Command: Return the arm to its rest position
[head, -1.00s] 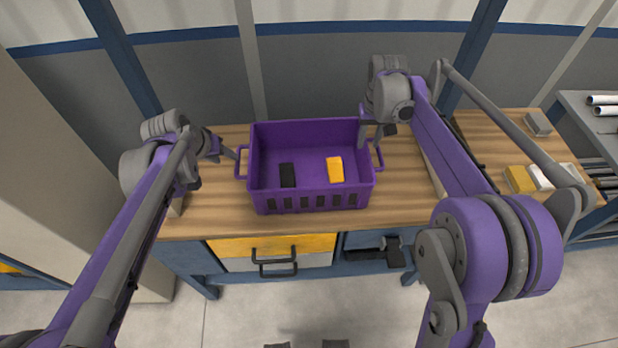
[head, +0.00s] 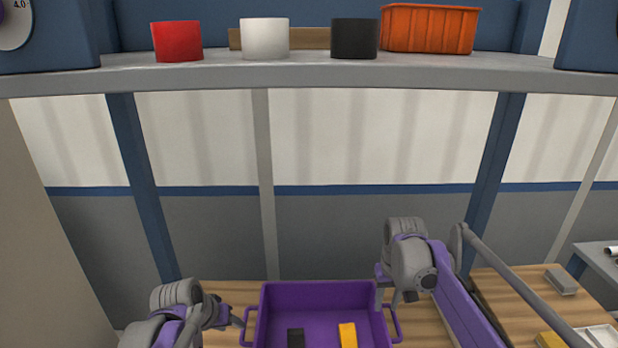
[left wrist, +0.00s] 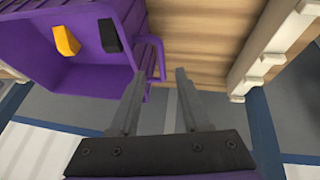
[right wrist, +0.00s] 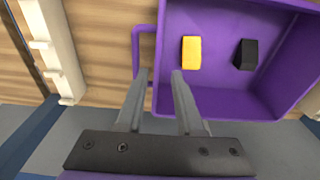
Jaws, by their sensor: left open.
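My left gripper (head: 236,322) is beside the left handle of the purple crate (head: 318,291). In the left wrist view its two fingers (left wrist: 161,73) are apart, and the crate's handle shows near and between the tips; I cannot tell whether they touch. My right gripper (head: 388,299) is beside the crate's right side. In the right wrist view its fingers (right wrist: 159,74) are also apart, near the crate's other handle (right wrist: 138,45), with nothing gripped between them. The crate holds a black block (right wrist: 246,54) and a yellow block (right wrist: 191,52). Its lower part is cut off in the head view.
The crate stands on a wooden table (head: 430,318). A grey shelf (head: 320,77) above carries a red cup (head: 177,41), a white cup (head: 265,39), a black cup (head: 354,39) and an orange bin (head: 430,30). A grey block (head: 561,281) lies on the right.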

